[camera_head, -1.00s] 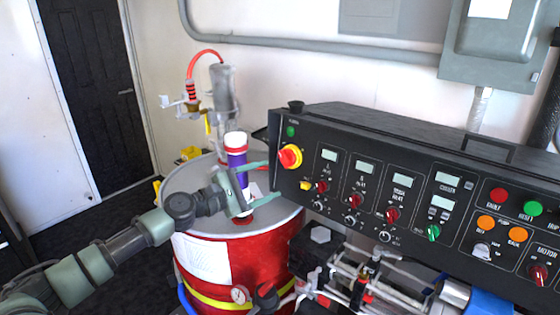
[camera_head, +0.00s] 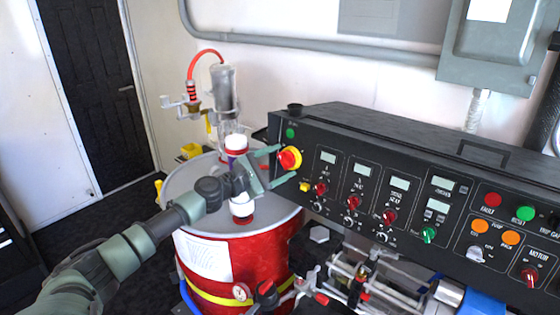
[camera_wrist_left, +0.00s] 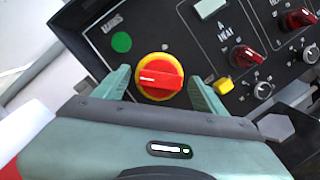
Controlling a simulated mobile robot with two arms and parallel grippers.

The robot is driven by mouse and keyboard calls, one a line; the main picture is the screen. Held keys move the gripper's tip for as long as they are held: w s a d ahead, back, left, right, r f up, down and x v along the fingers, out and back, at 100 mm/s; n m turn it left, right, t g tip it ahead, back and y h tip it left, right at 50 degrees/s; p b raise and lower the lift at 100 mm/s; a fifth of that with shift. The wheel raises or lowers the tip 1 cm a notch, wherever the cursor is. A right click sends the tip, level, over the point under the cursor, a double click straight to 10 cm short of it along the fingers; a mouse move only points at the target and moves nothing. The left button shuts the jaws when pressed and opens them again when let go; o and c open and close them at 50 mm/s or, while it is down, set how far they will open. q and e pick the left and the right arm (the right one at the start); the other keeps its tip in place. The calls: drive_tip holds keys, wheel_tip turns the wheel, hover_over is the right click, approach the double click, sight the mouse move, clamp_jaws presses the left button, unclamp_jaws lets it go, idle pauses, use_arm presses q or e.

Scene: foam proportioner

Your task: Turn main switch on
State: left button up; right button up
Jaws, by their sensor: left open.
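The main switch (camera_head: 289,159) is a red rotary knob on a yellow round plate at the left end of the black control panel (camera_head: 330,135). In the left wrist view the switch (camera_wrist_left: 159,77) has its red handle lying roughly crosswise, with a white mark on it. A green round light (camera_wrist_left: 121,42) sits above it under the label MAINS. My left gripper (camera_head: 282,164) is open, with its green fingers on either side of the switch. In the left wrist view the two fingertips (camera_wrist_left: 160,80) flank the knob; I cannot tell whether they touch it. My right gripper is not in view.
A red drum (camera_head: 262,262) with a grey lid stands below my left arm, with a clear pump (camera_head: 224,88) on it. A small yellow button (camera_wrist_left: 223,85) and red knobs (camera_head: 321,188) lie right of the switch. Metal pipework (camera_head: 375,275) sits below the panel.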

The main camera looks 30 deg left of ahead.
use_arm(q)
drive_tip(key=c, duration=1.4)
drive_tip(key=shift+o, duration=0.2)
drive_tip(key=shift+m, duration=0.3)
drive_tip(key=m+g, duration=0.1)
drive_tip(key=m, duration=0.2)
drive_tip(key=shift+w+m+h, duration=0.1)
drive_tip(key=shift+m+h, duration=0.3)
drive_tip(key=m+b, duration=0.1)
drive_tip(key=m, duration=0.2)
drive_tip(key=m+g+b, duration=0.1)
drive_tip(key=m, duration=0.2)
drive_tip(key=shift+r+g, duration=0.1)
drive_tip(key=shift+g, duration=0.2)
drive_tip(key=m+g, duration=0.1)
drive_tip(key=m, duration=0.3)
drive_tip(key=shift+r+y, duration=0.1)
drive_tip(key=shift+y, duration=0.3)
drive_tip(key=shift+d+m+g+y, duration=0.1)
drive_tip(key=shift+m+g+y, duration=0.25)
drive_tip(key=shift+m, duration=1.25)
